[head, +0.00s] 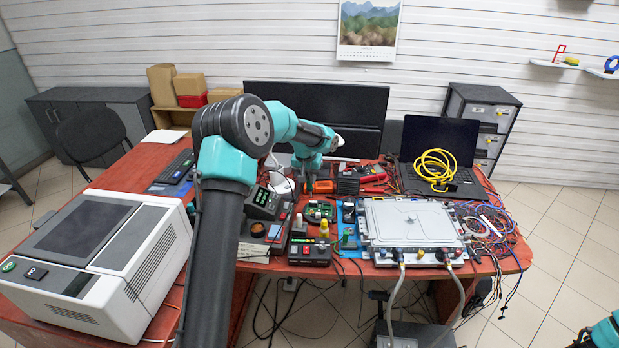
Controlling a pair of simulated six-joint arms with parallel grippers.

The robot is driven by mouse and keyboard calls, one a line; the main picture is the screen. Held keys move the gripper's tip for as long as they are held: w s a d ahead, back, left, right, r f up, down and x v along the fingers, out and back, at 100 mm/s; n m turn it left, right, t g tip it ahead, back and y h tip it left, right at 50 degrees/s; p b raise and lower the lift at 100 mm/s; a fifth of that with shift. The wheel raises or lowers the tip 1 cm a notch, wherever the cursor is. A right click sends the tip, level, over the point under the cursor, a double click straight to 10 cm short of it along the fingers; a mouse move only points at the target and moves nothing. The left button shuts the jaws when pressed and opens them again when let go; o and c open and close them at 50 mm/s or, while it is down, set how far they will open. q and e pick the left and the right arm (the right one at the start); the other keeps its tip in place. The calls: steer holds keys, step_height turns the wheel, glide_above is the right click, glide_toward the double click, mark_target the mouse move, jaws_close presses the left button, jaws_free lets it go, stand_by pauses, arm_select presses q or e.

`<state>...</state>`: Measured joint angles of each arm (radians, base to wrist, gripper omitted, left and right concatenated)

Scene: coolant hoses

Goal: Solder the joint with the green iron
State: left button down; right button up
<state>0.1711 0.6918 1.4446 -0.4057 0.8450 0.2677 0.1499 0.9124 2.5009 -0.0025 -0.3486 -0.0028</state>
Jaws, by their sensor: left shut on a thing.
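My left arm reaches over the bench, and its left gripper (307,184) points down behind the small boxes at mid-table. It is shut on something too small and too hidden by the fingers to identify. A green circuit board (320,211) lies just in front of it. A yellow-handled tool (325,229) stands upright at a black station (309,253) with a red switch. The solder joint cannot be made out. Only a piece of my right arm shows at the lower right corner; its gripper is out of view.
A large silver cold plate (412,221) with hoses fills the right front. Tangled wires (487,225) lie beside it. A laptop (440,150) carries a yellow coil (435,168). Dark monitors (320,108) stand behind my left arm. A white machine (100,262) stands at left.

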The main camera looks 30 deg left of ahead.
mark_target(309, 189)
arm_select(q)
steer(key=shift+f, duration=2.9)
steer(key=shift+f, duration=0.55)
stand_by(2.2)
steer(key=shift+r, duration=3.05)
